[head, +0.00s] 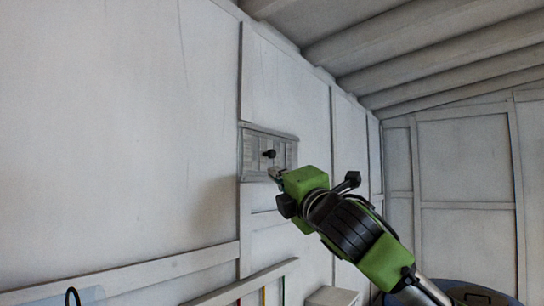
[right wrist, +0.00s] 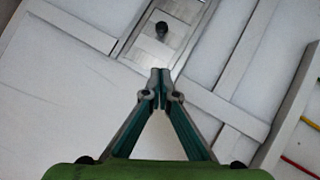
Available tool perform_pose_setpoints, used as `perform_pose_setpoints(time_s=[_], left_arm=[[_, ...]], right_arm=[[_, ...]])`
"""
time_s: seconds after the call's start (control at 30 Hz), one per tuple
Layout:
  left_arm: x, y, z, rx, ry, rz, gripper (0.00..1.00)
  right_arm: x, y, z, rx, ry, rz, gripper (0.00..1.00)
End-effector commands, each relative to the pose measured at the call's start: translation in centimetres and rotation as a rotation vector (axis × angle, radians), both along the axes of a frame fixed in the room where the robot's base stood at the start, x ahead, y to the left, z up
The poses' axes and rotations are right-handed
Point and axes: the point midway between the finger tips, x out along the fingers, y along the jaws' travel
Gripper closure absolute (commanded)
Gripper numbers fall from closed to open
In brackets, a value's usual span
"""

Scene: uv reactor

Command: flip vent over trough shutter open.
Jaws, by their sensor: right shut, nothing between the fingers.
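The vent shutter (head: 252,151) is a grey wooden panel set in the white wall, with a round black knob (head: 269,154) near its middle. The shutter (right wrist: 180,45) and its black knob (right wrist: 162,28) also show in the right wrist view, beyond the fingertips. My right gripper (head: 274,173) is just below and right of the knob in the head view, apart from it. In the right wrist view my right gripper (right wrist: 160,72) has its fingertips together with nothing between them, pointing toward the panel's lower edge. My left gripper is not in view.
Wooden rails (head: 130,278) run along the wall below the panel. A pale box (head: 332,297) stands at the bottom, near a dark blue round thing (head: 480,293). Red and yellow lines (right wrist: 299,166) show at the right of the wrist view. The wall left of the panel is bare.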

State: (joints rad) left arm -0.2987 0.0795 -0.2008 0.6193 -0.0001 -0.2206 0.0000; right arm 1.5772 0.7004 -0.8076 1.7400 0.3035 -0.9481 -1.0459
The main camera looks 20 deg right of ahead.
Motion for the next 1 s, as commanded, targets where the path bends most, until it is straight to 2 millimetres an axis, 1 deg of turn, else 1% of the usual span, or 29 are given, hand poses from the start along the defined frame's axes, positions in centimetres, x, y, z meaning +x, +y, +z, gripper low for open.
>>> perform_pose_setpoints(time_s=[0.03,0.13,0.33,0.4,0.6,0.73,1.0], left_arm=[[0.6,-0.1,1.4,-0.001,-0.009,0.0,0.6],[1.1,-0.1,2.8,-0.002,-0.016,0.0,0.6],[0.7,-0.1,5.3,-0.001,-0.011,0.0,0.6],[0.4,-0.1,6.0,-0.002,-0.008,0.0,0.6],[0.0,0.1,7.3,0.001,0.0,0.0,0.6],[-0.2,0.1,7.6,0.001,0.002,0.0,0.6],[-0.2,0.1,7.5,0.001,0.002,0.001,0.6]], right_arm=[[1.1,0.1,0.9,0.002,0.004,0.0,1.0],[3.2,0.3,1.7,0.003,0.005,-0.001,1.0],[7.2,0.7,3.0,0.002,0.004,-0.001,1.0],[7.8,-0.2,3.4,0.002,0.003,-0.004,1.0],[9.1,-1.4,4.1,0.001,0.002,-0.001,1.0],[9.5,-1.8,4.2,0.001,0.001,-0.001,1.0],[9.5,-1.8,4.1,0.001,0.0,0.0,1.0]])
